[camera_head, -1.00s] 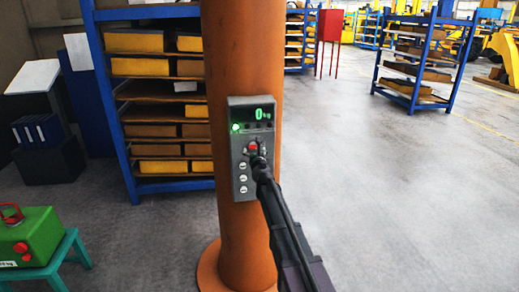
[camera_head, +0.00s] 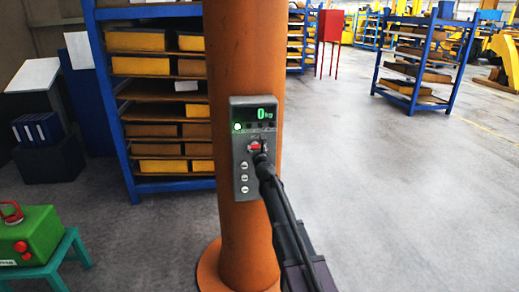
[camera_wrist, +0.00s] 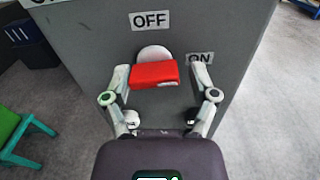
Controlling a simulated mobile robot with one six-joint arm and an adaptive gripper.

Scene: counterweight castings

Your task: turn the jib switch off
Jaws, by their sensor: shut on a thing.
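The jib switch is a red handle (camera_head: 254,147) on a grey control box (camera_head: 241,170) fixed to an orange column (camera_head: 243,60). In the wrist view the red handle (camera_wrist: 155,74) lies nearly level in front of a pale round base. An OFF label (camera_wrist: 150,20) is above it and an ON label (camera_wrist: 199,58) is to its right. My gripper (camera_head: 261,160) is at the handle, also in the wrist view (camera_wrist: 161,76), with one finger on each side, shut on it.
Several pale buttons (camera_head: 244,178) sit below the switch. A blue rack (camera_head: 92,60) with yellow-fronted boxes stands behind the column. A green casting (camera_head: 30,237) rests on a teal stool (camera_head: 72,245) at the left.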

